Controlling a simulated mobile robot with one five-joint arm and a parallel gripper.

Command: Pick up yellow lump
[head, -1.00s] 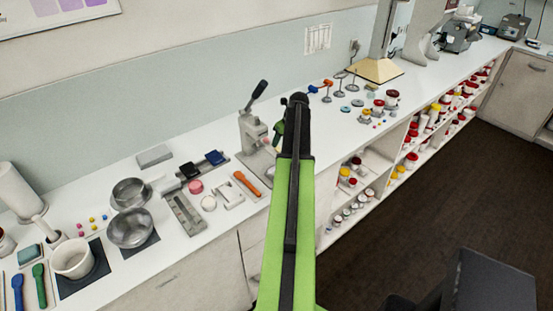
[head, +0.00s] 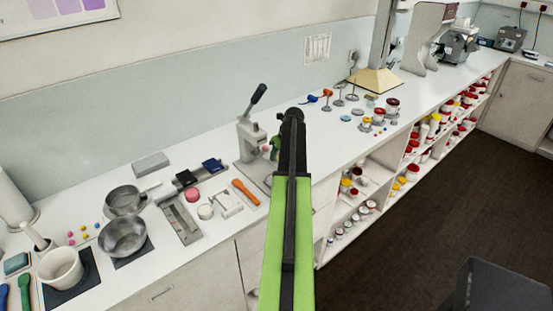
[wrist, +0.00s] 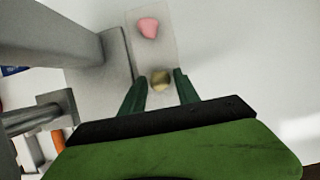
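The yellow lump (wrist: 160,79) is a small dull-yellow piece in the wrist view. It lies on a pale, see-through strip between the fingertips of my gripper (wrist: 159,76). The fingers are open, one on each side of the lump; I cannot tell whether either touches it. A pink lump (wrist: 148,27) lies farther up the same strip, beyond the fingertips. In the head view my gripper (head: 275,147) is partly hidden by my arm, close to the lever press, and the yellow lump cannot be made out.
The grey lever press (head: 248,140) stands just left of my gripper; its metal body (wrist: 90,75) fills the left of the wrist view. An orange-handled tool (head: 245,192) lies in front of it. Metal bowls (head: 122,238) stand farther left. White counter right of the strip is clear.

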